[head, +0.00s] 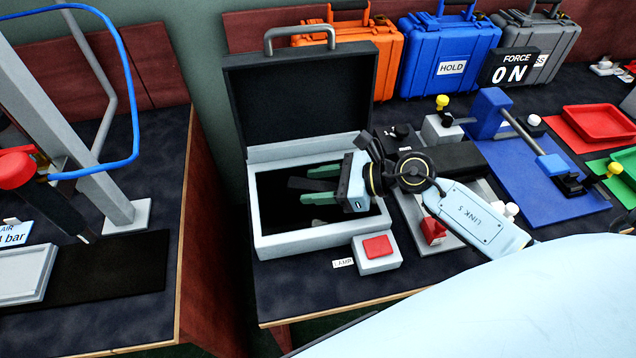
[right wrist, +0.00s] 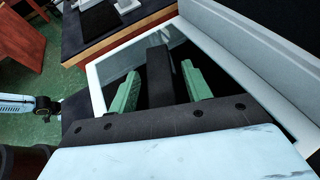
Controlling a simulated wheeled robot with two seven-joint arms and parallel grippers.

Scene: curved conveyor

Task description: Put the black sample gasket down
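My right gripper (head: 313,186) is over the open grey case (head: 268,244), its green fingertips pointing left into the case's dark inside. The right wrist view shows the two green fingers (right wrist: 160,88) spread apart. A black bar-shaped piece (right wrist: 159,72) lies between them, with a visible gap on each side; it also shows in the head view (head: 303,184). I cannot tell whether this is the black sample gasket or whether it rests on the case floor. No other gasket can be made out. My left gripper is not in view.
The case's raised black lid (head: 305,100) stands behind the gripper. A red button box (head: 377,252) is at its front. Orange (head: 350,60), blue (head: 448,55) and grey cases line the back. A blue fixture (head: 530,150) and red tray (head: 600,123) are right.

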